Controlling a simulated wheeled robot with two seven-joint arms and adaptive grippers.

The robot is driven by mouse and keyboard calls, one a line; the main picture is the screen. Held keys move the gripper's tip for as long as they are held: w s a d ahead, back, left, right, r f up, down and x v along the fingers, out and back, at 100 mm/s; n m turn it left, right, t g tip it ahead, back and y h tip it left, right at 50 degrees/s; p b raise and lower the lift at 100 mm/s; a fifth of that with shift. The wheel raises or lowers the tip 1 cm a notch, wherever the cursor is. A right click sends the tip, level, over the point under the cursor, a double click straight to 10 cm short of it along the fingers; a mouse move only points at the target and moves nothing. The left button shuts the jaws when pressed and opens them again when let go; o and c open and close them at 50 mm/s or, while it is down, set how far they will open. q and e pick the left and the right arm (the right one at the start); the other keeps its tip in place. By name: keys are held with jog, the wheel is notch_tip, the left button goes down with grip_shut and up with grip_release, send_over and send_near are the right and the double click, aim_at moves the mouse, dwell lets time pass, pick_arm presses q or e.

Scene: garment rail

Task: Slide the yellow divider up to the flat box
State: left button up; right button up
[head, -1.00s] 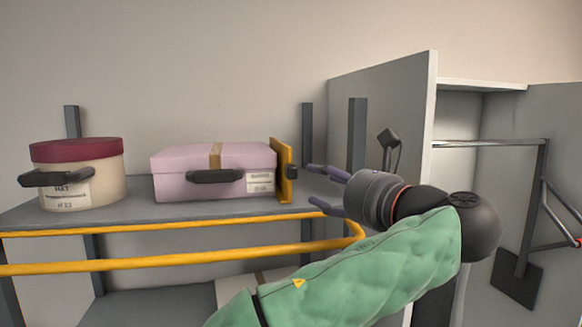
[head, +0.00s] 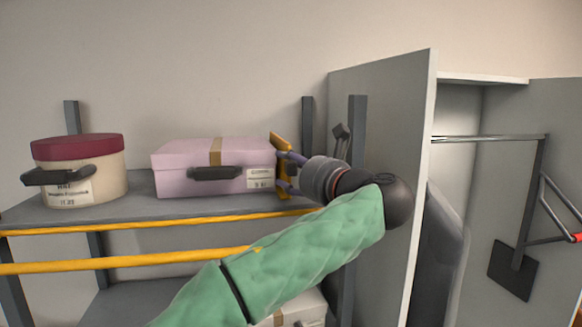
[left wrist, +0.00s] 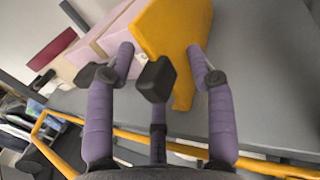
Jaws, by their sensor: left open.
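The flat box (head: 215,160) is pale lilac with a tan strap, a dark handle and a label, and sits on the grey shelf. The yellow divider (head: 280,141) stands at its right end, looking tilted or turned; I cannot tell whether they touch. In the left wrist view the divider (left wrist: 178,35) is close beside the flat box (left wrist: 115,30). My left gripper (head: 281,171) is open at the divider, hiding part of it in the head view. In the wrist view its purple fingers (left wrist: 160,50) lie either side of the divider's black knob (left wrist: 155,80). My right gripper is not in view.
A round cream box (head: 82,178) with a burgundy lid stands left on the shelf (head: 140,208). A yellow rail (head: 120,262) runs along the front. Grey posts (head: 357,125) and a cabinet panel (head: 395,130) stand to the right. Another box (head: 300,312) is below.

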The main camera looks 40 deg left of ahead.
pick_arm(q)
jog(key=shift+a, duration=0.15)
grip_shut()
jog(key=shift+w+d, duration=0.2)
jog(key=shift+d, duration=0.05)
grip_release()
jog(key=shift+w, duration=0.1)
jog(key=v, duration=1.2)
jog(key=shift+f, duration=0.1)
dwell(0.3)
